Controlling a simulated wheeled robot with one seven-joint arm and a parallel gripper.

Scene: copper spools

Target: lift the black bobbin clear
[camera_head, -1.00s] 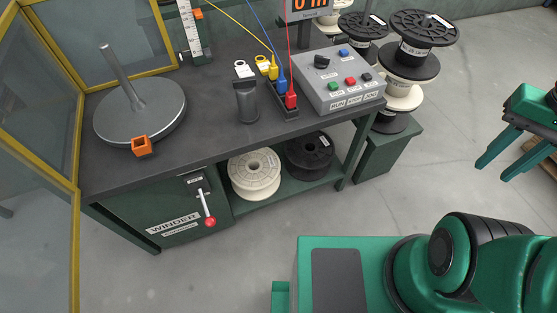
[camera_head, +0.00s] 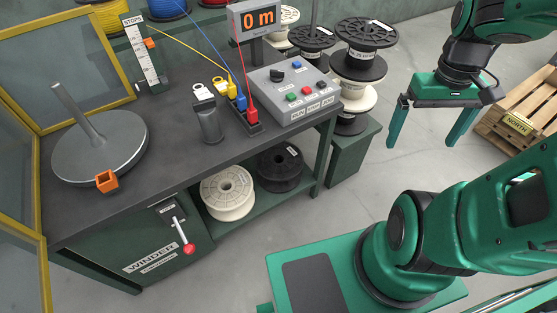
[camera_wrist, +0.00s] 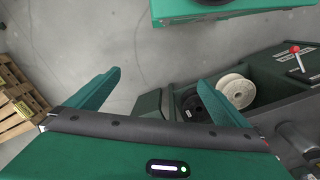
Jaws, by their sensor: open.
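A black bobbin (camera_head: 281,168) lies on the winder bench's lower shelf, right of a white bobbin (camera_head: 228,192). The black one also shows in the wrist view (camera_wrist: 193,106), left of the white one (camera_wrist: 237,90). Other black spools sit in the stacks at the back: one on top at the right (camera_head: 366,34) and one left of it (camera_head: 311,37). My gripper (camera_head: 421,143) is open and empty, fingers pointing down, right of the spool stack and apart from all bobbins.
The bench top (camera_head: 150,180) overhangs the shelf and carries a control box (camera_head: 297,92), a grey turntable (camera_head: 100,150) and several coloured plugs. A green pedestal (camera_head: 350,150) under the stack stands beside the shelf. A wooden pallet (camera_head: 520,110) is at the right. Floor before the shelf is open.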

